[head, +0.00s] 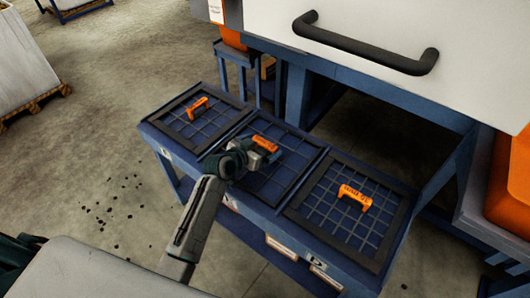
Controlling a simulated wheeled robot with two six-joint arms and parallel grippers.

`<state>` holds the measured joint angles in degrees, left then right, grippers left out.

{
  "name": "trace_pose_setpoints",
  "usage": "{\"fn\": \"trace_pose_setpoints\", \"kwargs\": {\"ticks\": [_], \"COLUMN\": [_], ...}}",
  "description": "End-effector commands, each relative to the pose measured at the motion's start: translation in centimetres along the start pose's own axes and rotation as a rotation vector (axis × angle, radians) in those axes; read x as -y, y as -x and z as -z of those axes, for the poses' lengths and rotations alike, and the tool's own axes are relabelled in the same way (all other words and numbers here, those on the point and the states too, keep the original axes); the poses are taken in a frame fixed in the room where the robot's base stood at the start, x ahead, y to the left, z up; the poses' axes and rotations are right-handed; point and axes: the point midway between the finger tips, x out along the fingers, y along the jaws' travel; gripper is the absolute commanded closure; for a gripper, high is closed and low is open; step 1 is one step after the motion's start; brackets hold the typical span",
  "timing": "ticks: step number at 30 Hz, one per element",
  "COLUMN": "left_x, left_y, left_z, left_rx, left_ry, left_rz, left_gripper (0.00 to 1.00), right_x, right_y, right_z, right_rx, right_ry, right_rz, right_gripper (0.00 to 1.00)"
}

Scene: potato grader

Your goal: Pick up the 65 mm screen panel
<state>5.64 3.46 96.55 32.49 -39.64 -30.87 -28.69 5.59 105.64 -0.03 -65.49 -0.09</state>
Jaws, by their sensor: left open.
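Three square mesh screen panels with dark frames and orange handles lie side by side on a blue stand: a left panel (178,121), a middle panel (283,182) and a right panel (335,226). The handles carry dark markings too small to read surely, so I cannot tell which is the 65 mm panel. My left gripper (262,153) is open over the middle panel, right at its orange handle (265,143). The gripper hides part of this handle and mesh. I cannot tell whether the fingers touch it. My right gripper is not in view.
The blue stand (259,228) has pale labels on its front. Behind it is a large machine with a white cover (440,40) and a black bar handle (365,47). An orange part (508,185) stands at the right edge. The concrete floor at left is open, with dark bits scattered.

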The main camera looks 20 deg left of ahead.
Motion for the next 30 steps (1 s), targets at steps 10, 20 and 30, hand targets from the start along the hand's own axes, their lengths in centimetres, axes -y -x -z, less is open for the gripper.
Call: {"fn": "trace_pose_setpoints", "kwargs": {"ticks": [10, 20, 30], "left_x": [-0.01, 0.01, 0.02], "left_y": [-0.23, -0.19, -0.03], "left_z": [-0.01, 0.20, 0.60], "left_rx": [0.000, -0.004, -0.005], "left_ry": [0.000, 0.000, 0.000], "left_rz": [0.000, 0.001, 0.001], "left_gripper": [0.18, 0.78, 0.78], "right_x": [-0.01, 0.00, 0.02], "right_y": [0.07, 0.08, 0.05], "right_z": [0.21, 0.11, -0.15], "right_rx": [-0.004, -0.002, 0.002], "right_ry": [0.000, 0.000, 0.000], "right_rz": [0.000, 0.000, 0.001], "right_gripper": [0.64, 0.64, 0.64]}}
